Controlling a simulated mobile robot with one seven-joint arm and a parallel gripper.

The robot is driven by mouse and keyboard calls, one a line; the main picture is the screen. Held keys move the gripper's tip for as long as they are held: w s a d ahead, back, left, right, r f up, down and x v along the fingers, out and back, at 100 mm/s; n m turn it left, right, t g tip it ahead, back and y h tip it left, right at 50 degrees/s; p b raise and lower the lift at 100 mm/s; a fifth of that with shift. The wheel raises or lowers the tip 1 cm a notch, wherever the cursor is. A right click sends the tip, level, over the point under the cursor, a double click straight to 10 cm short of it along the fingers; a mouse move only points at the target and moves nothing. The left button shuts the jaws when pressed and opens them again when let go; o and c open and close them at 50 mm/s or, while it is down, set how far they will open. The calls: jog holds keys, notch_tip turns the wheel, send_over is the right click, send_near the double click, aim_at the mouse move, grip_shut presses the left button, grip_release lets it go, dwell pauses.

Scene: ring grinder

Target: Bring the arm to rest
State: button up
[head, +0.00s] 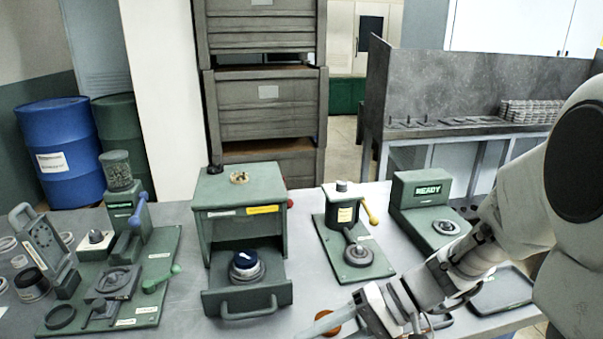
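My arm (455,270) reaches in from the right side of the head view, over the front right of the grey table (180,325). My gripper (330,325) is low at the bottom edge of the picture, pointing left, near a small orange-brown round thing (349,314). The fingertips are partly cut off and small, so whether they are apart or hold anything cannot be made out. The gripper is in front of the green machine with a pulled-out drawer (245,295), to its right.
A dark-blue and white round part (246,266) sits in the drawer. A lever press (346,235) and a "READY" unit (432,208) stand behind my gripper. A green lever station (125,255) fills the left.

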jog(key=s+d+r+t+h+p, duration=0.2)
jog(key=d+r+h, duration=0.3)
jog(key=r, duration=0.3)
jog(key=s+d+r+n+t+h+p, duration=0.1)
jog(key=s+d+r+t+h+p, duration=0.2)
jog(key=r, duration=0.5)
jog(key=d+t+h+p, duration=0.1)
jog(key=d+t+h, duration=0.1)
jog(key=d+h, duration=0.1)
jog(key=shift+s+r+h+p, duration=0.2)
jog(key=shift+r+h+p, duration=0.1)
jog(key=shift+p, duration=0.1)
